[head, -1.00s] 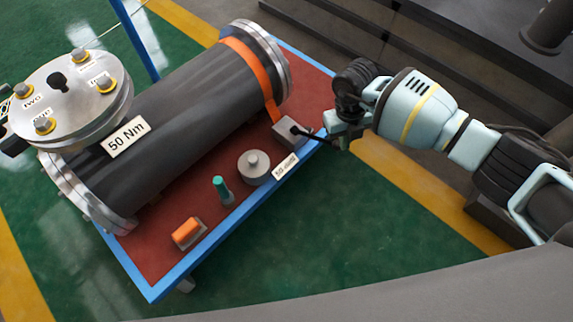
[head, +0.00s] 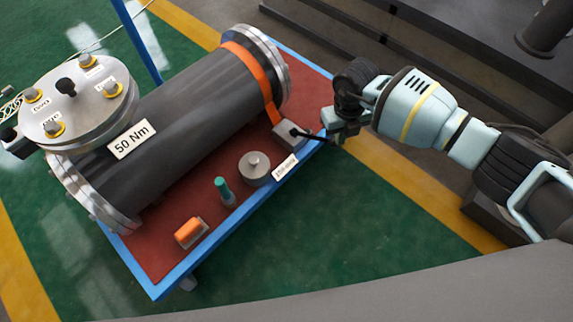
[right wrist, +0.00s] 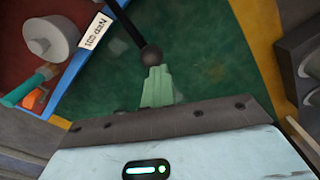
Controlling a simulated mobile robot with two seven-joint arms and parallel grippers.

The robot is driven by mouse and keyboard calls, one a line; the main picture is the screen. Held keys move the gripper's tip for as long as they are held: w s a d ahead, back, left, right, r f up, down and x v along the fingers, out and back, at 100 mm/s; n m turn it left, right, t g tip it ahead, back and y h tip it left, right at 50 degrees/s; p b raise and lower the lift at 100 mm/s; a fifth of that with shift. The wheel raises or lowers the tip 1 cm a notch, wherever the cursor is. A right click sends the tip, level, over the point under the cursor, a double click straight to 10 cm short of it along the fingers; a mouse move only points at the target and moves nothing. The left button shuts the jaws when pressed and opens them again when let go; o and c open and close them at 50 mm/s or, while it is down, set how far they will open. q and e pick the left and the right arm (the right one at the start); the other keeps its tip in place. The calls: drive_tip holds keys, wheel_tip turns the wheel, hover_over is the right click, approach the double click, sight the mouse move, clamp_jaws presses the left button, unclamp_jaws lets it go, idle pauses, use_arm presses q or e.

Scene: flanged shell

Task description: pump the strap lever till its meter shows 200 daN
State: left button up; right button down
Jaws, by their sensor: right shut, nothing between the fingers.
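The orange strap (head: 262,82) runs over the dark shell (head: 190,95) down to a grey ratchet block (head: 288,134) at the cart's edge. A thin black lever (head: 315,136) sticks out from the block, past the blue rim. In the right wrist view the lever (right wrist: 127,25) ends in a dark ball knob (right wrist: 151,55). My right gripper (head: 337,138) is shut and empty at the lever's outer end. Its green fingertips (right wrist: 157,75) are at the knob and seem to touch it. The white meter label (right wrist: 95,31) appears to read about 100 daN. My left gripper is out of view.
A bolted round cover (head: 75,105) and a 50 Nm label (head: 133,139) are at the left. A grey round weight (head: 255,168), a teal-handled tool (head: 223,190) and an orange item (head: 189,231) stand on the red cart top (head: 160,255). Green floor lies in front.

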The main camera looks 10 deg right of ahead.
drive_tip(key=r+p, duration=0.1)
drive_tip(key=w+a+r+p, duration=0.1)
drive_tip(key=r, duration=0.1)
drive_tip(key=shift+w+a, duration=0.1)
drive_tip(key=shift+w, duration=0.05)
drive_tip(key=r+p, duration=0.2)
drive_tip(key=r, duration=0.1)
drive_tip(key=r+p, duration=0.1)
drive_tip(key=shift+s+d+r, duration=0.25)
drive_tip(key=shift+d+r, duration=0.05)
drive_tip(key=shift+r, duration=0.05)
idle(0.8)
drive_tip(key=shift+w+a+f+b, duration=0.35)
drive_tip(key=shift+w+f+b, duration=0.05)
drive_tip(key=shift+f+b, duration=0.2)
drive_tip(key=shift+w+a+f+b, duration=0.3)
drive_tip(key=shift+w+f+b, duration=0.1)
drive_tip(key=shift+f+b, duration=0.2)
drive_tip(key=shift+w+a, duration=0.15)
drive_tip(key=shift+w, duration=0.1)
